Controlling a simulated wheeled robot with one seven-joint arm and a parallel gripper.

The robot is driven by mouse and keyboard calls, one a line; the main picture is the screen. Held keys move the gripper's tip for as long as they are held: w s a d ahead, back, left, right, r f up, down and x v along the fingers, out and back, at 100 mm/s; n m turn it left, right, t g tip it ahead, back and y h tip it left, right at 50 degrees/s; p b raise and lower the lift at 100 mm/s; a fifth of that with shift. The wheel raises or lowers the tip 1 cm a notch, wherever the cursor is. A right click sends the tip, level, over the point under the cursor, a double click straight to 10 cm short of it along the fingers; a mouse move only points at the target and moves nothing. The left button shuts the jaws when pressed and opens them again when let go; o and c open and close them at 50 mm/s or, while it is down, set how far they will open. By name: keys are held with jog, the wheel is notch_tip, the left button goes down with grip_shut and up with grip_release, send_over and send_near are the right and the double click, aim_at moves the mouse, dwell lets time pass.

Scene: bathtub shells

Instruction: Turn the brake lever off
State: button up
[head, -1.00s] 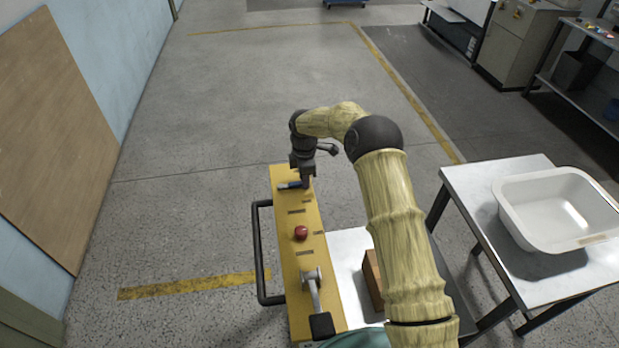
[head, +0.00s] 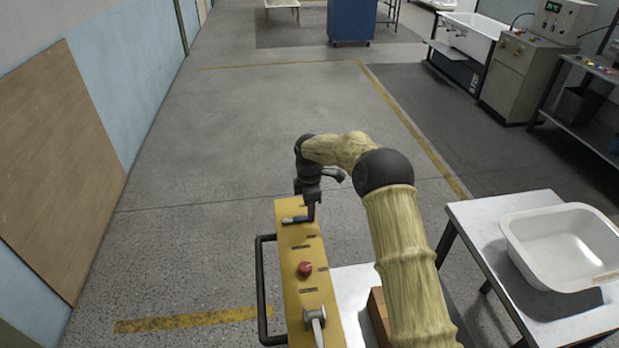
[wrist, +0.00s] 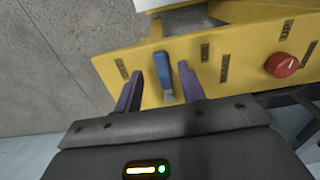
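A yellow control panel (head: 297,248) stands in front of me; it also shows in the wrist view (wrist: 120,62). A small blue lever (head: 294,219) sits near its far end. In the wrist view the blue lever (wrist: 163,75) stands between the two dark purple fingers of my gripper (wrist: 160,88). The fingers are apart, with a gap seen on each side of the lever. In the head view my gripper (head: 310,208) is at the panel's far end and partly covers the lever area. The labels are too small to read surely, so I cannot tell which control is the brake.
A red button (head: 305,269) is mid-panel, and a grey lever (head: 315,318) is nearer me. A black handrail (head: 262,290) runs along the panel's left. A white tub (head: 560,245) rests on a table (head: 470,212) at right. Floor beyond the panel is open.

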notch_tip(320, 180, up, 14)
jog(key=b, duration=0.1)
jog(key=shift+r+b, duration=0.15)
jog(key=shift+b, duration=0.25)
jog(key=s+d+f+m+t, duration=0.1)
jog(key=s+d+f+m, duration=0.1)
jog(key=s+d+m, duration=0.8)
jog(key=s+d+f+m+t, duration=0.1)
jog(key=s+d+f+m, duration=0.1)
jog(key=s+d+m, duration=0.9)
jog(key=s, duration=1)
jog(key=shift+s+d+f+t, duration=0.15)
jog(key=shift+d+f+t, duration=0.05)
jog(key=shift+d+t, duration=0.1)
